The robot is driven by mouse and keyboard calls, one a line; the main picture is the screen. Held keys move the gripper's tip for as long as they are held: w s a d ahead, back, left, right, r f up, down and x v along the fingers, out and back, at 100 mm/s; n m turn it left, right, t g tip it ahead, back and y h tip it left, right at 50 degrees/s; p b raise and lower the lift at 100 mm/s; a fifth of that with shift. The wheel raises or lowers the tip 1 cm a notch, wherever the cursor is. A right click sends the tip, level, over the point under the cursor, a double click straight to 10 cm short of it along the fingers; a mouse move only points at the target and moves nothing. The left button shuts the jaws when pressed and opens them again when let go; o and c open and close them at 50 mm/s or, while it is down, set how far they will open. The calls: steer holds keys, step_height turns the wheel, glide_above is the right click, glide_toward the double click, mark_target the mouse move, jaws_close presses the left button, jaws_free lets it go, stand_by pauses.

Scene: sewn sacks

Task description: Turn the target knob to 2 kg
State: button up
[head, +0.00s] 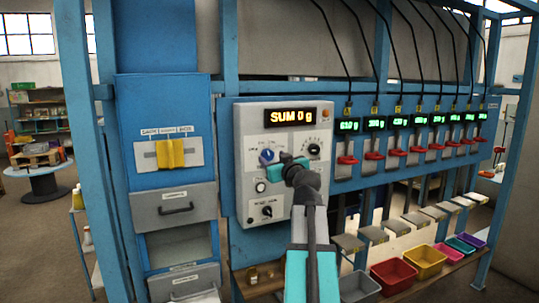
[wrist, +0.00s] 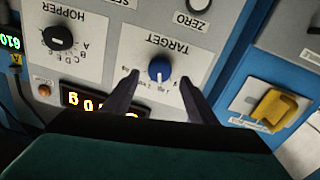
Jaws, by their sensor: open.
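The blue target knob (head: 267,155) is on the grey control panel (head: 243,180), left of centre in the head view. In the wrist view the panel appears upside down, with the target knob (wrist: 159,68) under the word TARGET. A white pointer mark on the knob faces down in that view; the scale labels are too small to read surely. My gripper (head: 277,165) is open in front of the panel, close to the knob. In the wrist view my gripper (wrist: 160,78) has one finger on each side of the knob, with gaps visible; contact is not seen.
The black hopper knob (wrist: 58,38) and the zero button (wrist: 198,4) are near on the panel. The display (head: 298,117) reads "SUM 0 g". A yellow handle (head: 170,153) is to the left. Red levers (head: 347,160) and coloured bins (head: 393,275) are to the right.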

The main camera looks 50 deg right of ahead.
mark_target(268, 155)
steer(key=shift+p+x, duration=0.4)
steer(key=shift+x, duration=1.1)
steer(key=c, duration=1)
steer(key=shift+s+a+f, duration=0.1)
steer(key=shift+a, duration=0.05)
steer(key=shift+c, duration=0.3)
